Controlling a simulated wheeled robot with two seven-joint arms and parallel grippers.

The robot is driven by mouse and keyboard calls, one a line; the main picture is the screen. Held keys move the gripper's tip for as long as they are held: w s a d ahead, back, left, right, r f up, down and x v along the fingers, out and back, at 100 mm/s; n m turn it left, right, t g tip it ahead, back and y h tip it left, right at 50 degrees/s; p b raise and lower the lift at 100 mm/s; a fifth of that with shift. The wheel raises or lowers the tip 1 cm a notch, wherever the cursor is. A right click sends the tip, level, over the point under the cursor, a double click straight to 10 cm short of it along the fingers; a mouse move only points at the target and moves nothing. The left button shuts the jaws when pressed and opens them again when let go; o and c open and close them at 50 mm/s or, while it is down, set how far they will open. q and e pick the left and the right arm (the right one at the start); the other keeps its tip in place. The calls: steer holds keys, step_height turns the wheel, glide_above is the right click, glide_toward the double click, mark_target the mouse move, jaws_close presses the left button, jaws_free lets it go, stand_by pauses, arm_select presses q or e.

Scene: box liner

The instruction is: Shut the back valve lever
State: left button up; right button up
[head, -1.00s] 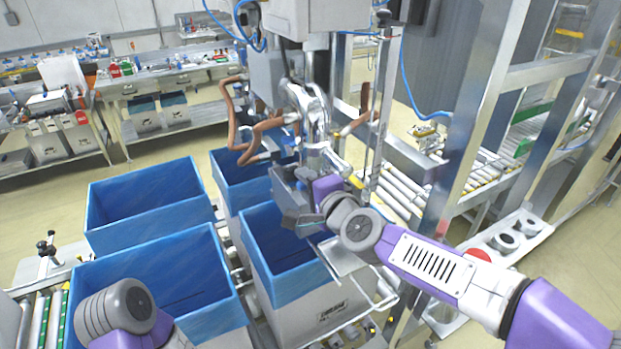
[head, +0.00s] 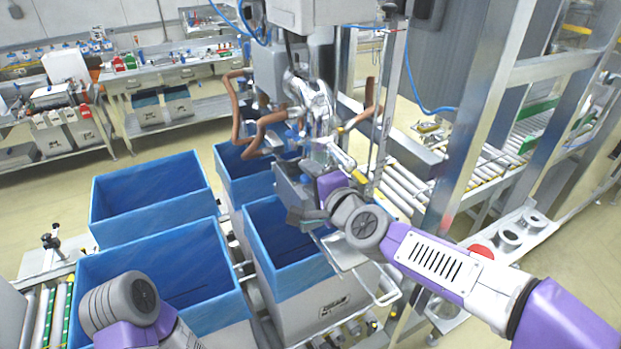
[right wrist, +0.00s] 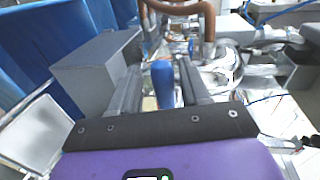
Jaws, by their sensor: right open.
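A blue-handled lever (right wrist: 163,88) stands between the two fingers of my right gripper (right wrist: 159,66) in the right wrist view. The fingers are apart, one on each side of the handle, and I cannot tell whether either touches it. In the head view my right gripper (head: 303,185) is at the metal valve fittings (head: 318,110) under the filling machine, above the back of the blue-lined boxes. The gripper itself hides most of the lever there. My left gripper is out of view; only part of my left arm shows at the bottom left.
Several boxes with blue liners, such as the front right box (head: 290,255), stand below and left of the gripper. Copper-coloured pipes (head: 262,130) hang beside the valves. A steel upright frame (head: 470,120) and a roller conveyor (head: 400,190) are to the right.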

steer(key=v, duration=0.7)
steer(key=shift+b, duration=0.35)
steer(key=shift+s, duration=0.1)
